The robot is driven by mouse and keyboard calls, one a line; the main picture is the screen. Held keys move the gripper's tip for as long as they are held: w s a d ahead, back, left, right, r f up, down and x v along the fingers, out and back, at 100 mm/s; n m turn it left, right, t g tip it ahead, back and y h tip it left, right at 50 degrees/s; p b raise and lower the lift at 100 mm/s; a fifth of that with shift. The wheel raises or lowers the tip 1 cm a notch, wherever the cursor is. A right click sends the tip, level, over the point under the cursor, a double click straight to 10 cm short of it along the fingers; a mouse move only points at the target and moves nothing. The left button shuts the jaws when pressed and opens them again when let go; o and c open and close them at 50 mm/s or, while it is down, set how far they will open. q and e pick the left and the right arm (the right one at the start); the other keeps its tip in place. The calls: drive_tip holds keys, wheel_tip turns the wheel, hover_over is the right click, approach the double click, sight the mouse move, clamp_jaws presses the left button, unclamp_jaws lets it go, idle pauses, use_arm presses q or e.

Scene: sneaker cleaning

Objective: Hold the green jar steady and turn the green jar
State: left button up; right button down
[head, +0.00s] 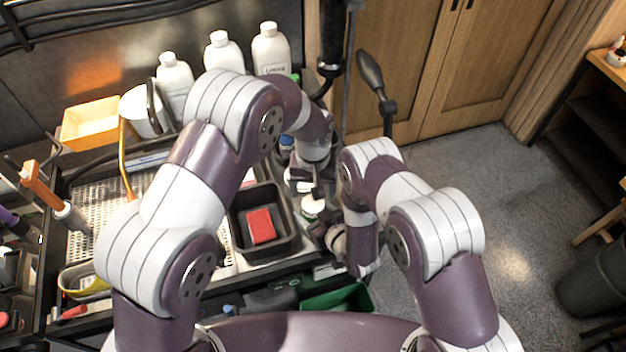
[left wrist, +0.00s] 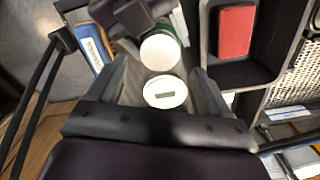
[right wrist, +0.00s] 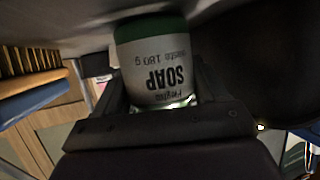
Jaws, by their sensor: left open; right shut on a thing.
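The green jar (right wrist: 158,60) is white with a green band and a SOAP label, which reads upside down in the right wrist view. My right gripper (right wrist: 150,100) is shut on it. In the head view the jar (head: 313,206) shows small beside my right gripper (head: 322,228). In the left wrist view its round white end (left wrist: 160,52) has a green edge. In the head view my left arm partly hides this spot.
A black tray (head: 238,228) with a red block (head: 261,226) lies just left of the grippers. White bottles (head: 270,50), a yellow box (head: 90,124) and a white perforated rack (head: 92,215) stand farther left and back. A green bin (head: 338,299) is below in front.

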sight(313, 203)
use_arm(q)
wheel_tip(313, 203, down, 5)
drive_tip(key=shift+f, duration=0.2)
use_arm(e)
drive_tip(key=shift+w, duration=0.1)
use_arm(q)
drive_tip(key=c, duration=1.1)
drive_tip(key=n, duration=0.6)
drive_tip(key=shift+r, duration=0.2)
drive_tip(key=shift+r, duration=0.95)
